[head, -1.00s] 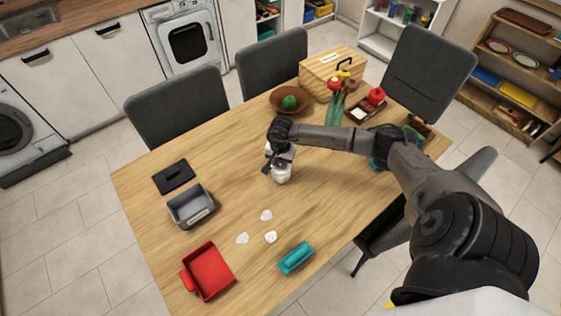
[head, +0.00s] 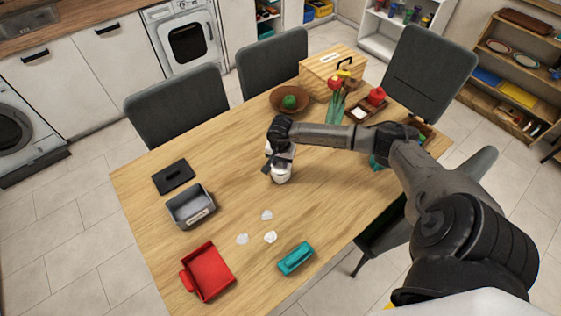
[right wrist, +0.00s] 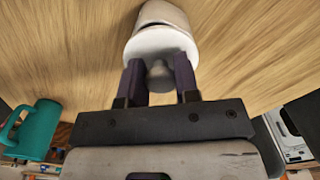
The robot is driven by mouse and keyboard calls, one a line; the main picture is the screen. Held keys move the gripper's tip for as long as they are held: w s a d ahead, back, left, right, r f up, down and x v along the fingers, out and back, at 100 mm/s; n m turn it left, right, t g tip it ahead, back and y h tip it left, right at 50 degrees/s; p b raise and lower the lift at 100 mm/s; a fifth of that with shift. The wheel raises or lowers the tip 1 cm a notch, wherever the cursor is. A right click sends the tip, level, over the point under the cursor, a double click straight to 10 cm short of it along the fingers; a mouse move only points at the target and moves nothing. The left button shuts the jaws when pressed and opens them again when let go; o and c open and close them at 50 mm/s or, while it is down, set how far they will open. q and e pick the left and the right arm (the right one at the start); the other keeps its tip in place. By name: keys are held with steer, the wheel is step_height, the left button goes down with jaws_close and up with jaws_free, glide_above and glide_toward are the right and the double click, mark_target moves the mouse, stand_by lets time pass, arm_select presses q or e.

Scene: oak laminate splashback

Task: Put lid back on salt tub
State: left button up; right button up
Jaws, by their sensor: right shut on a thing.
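A white round tub (head: 281,177) stands on the wooden table below my right gripper (head: 279,164). In the right wrist view the tub (right wrist: 163,14) is at the top, with a pale round lid (right wrist: 160,44) at its near end. A grey knob (right wrist: 158,72) sticks out of the lid. My right gripper (right wrist: 158,80) is shut on this knob, one dark finger on each side. A dark curved line shows between lid and tub; I cannot tell whether the lid is fully seated. My left gripper is not in view.
A grey labelled box (head: 190,207), a dark flat lid (head: 173,176), a red tray (head: 208,272), a teal object (head: 296,258) and white pieces (head: 270,237) lie to the left and front. A brown bowl (head: 290,100) and wooden box (head: 333,71) stand behind.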

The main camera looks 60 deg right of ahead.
stand_by(0.5)
steer(key=shift+f+b, duration=0.2)
steer(key=shift+b, duration=0.1)
stand_by(0.5)
stand_by(0.6)
stand_by(0.4)
steer(key=o, duration=1)
steer(key=shift+c, duration=0.2)
steer(key=o, duration=0.5)
steer(key=shift+r, duration=0.2)
